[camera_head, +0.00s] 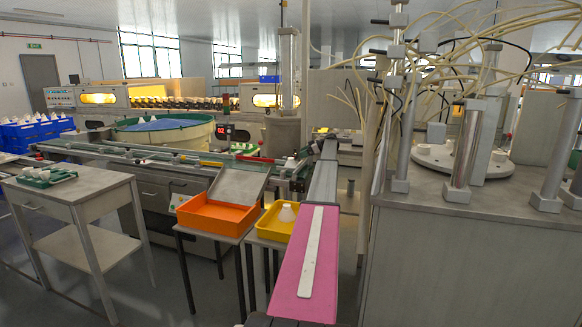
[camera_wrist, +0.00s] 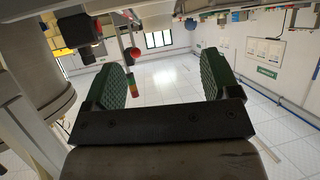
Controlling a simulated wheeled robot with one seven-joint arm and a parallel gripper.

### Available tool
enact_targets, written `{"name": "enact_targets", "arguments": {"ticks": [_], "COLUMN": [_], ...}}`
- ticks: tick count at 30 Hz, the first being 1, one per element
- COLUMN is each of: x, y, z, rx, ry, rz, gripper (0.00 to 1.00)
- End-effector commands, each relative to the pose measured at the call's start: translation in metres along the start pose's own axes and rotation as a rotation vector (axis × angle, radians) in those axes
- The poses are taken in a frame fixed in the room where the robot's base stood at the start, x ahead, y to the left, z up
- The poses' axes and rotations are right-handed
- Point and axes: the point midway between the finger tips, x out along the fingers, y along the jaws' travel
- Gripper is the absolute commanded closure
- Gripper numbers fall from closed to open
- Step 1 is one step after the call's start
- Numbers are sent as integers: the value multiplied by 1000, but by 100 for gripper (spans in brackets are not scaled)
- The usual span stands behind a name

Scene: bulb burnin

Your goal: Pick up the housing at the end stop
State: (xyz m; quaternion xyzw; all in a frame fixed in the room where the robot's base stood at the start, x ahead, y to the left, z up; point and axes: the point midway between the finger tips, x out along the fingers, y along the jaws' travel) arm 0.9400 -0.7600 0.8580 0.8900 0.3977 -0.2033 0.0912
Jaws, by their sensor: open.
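In the head view, small white housings (camera_head: 291,163) stand near the right end of the green-edged conveyor (camera_head: 215,163). They are small and crowded there, so I cannot tell which one touches the end stop or make out the stop itself. My gripper (camera_wrist: 167,62) shows in the wrist view with its two green-padded fingers wide apart. Nothing is between them; only distant floor and wall show through the gap. I cannot make out the gripper in the head view, so its distance from the housings is unclear.
A grey side table (camera_head: 78,200) is at left. A machine bench (camera_head: 480,222) with upright cylinders and hoses fills the right.

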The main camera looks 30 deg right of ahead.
Motion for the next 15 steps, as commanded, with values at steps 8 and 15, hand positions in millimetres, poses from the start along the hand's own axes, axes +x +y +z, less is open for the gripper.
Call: {"name": "enact_targets", "arguments": {"ticks": [8, 15], "x": [35, 55], "y": [0, 1], "z": [0, 2], "rx": [0, 1], "ry": [0, 0], "rz": [0, -1], "gripper": [18, 18]}}
